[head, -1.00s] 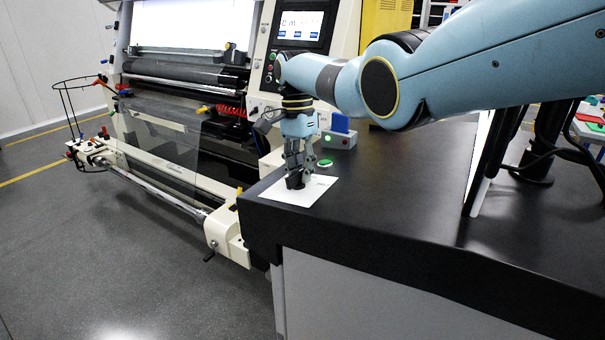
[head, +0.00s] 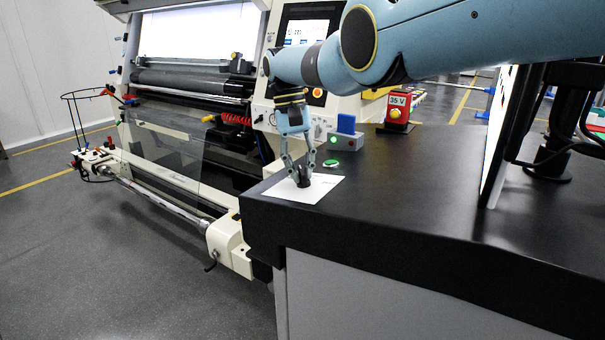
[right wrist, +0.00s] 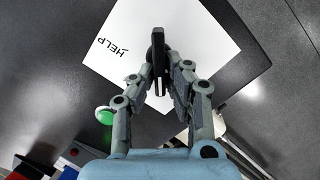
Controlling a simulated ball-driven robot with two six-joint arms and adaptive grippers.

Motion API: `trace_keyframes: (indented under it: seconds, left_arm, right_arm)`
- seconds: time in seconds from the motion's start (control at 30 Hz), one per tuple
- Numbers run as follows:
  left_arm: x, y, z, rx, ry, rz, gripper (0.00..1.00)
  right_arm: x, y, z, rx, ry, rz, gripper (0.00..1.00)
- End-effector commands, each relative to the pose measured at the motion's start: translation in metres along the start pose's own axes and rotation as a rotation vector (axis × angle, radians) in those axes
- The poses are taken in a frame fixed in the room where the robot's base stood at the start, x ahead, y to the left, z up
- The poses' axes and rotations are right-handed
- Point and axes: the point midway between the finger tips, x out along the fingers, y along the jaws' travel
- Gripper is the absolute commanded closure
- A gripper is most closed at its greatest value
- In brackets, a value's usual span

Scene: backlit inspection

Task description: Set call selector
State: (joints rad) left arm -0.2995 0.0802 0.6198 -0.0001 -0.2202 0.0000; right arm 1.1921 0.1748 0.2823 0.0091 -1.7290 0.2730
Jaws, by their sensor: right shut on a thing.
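A dark upright selector knob (right wrist: 158,58) stands over the card. My right gripper (head: 303,178) points down over the card, with its fingers shut on the selector knob from both sides. In the right wrist view the gripper (right wrist: 160,78) hides part of the knob's sides. I cannot read which mark the knob points to. My left gripper is not in view.
A green disc (head: 331,163) lies beside the card. Behind it stand a grey box (head: 346,141) with a green light and a red unit (head: 397,108) marked 35 V. A monitor (head: 503,130) stands at the right. The counter's front (head: 420,195) is clear.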

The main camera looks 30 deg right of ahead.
Motion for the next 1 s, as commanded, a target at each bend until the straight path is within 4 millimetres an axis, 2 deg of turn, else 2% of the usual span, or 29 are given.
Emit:
trace_keyframes:
  seconds: [0.43,1.0]
  left_arm:
    - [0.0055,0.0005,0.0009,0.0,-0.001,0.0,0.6]
    - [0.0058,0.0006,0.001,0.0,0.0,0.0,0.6]
  right_arm:
    - [-0.0011,-0.0039,-0.0002,-0.264,0.003,0.03,1.0]
    - [-0.0017,-0.0048,-0.0001,-0.32,0.005,0.037,1.0]
